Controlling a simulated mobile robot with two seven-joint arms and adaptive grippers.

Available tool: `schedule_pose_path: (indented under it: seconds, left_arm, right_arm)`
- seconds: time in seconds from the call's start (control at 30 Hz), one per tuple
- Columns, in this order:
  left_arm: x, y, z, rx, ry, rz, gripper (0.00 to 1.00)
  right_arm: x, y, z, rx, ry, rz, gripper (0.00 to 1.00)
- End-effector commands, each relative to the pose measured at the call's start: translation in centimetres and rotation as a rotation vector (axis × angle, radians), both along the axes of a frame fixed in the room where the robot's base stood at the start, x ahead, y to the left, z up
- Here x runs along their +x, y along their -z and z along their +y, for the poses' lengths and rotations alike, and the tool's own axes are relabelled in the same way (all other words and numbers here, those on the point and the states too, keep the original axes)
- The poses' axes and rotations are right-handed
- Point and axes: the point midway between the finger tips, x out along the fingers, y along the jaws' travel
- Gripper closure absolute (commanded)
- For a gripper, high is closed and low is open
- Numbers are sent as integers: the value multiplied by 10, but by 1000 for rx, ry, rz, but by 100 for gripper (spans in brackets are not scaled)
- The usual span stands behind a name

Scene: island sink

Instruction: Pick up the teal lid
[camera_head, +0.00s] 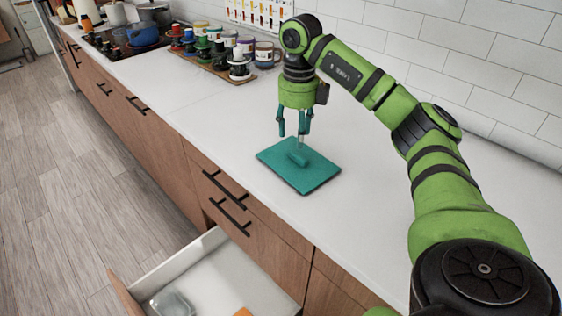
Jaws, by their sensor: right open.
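The teal lid (312,177) lies flat on the white countertop. It is a square slab with a small raised handle (297,157) in its middle. My right gripper (293,137) points down above the lid's far part, close to the handle. Its fingers are apart, with nothing held between them. From this angle I cannot tell the exact gap between the fingertips and the handle. My left gripper is not in view.
An open drawer (192,255) juts out below the counter, with a clear container (172,304) inside. Several mugs and jars stand on a wooden board (207,66) at the back. A blue pot (142,34) sits farther left. The counter around the lid is clear.

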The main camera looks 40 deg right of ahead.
Motion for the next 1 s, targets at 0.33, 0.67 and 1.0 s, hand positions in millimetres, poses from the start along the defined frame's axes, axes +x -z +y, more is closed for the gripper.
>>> schedule_pose_path:
  seconds: [0.33,0.67,1.0]
  left_arm:
    - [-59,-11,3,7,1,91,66]
    - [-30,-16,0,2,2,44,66]
    - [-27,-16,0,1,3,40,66]
  right_arm:
    - [4,36,3,-2,1,8,46]
    - [7,68,3,-2,0,1,46]
    - [7,68,4,-2,0,1,100]
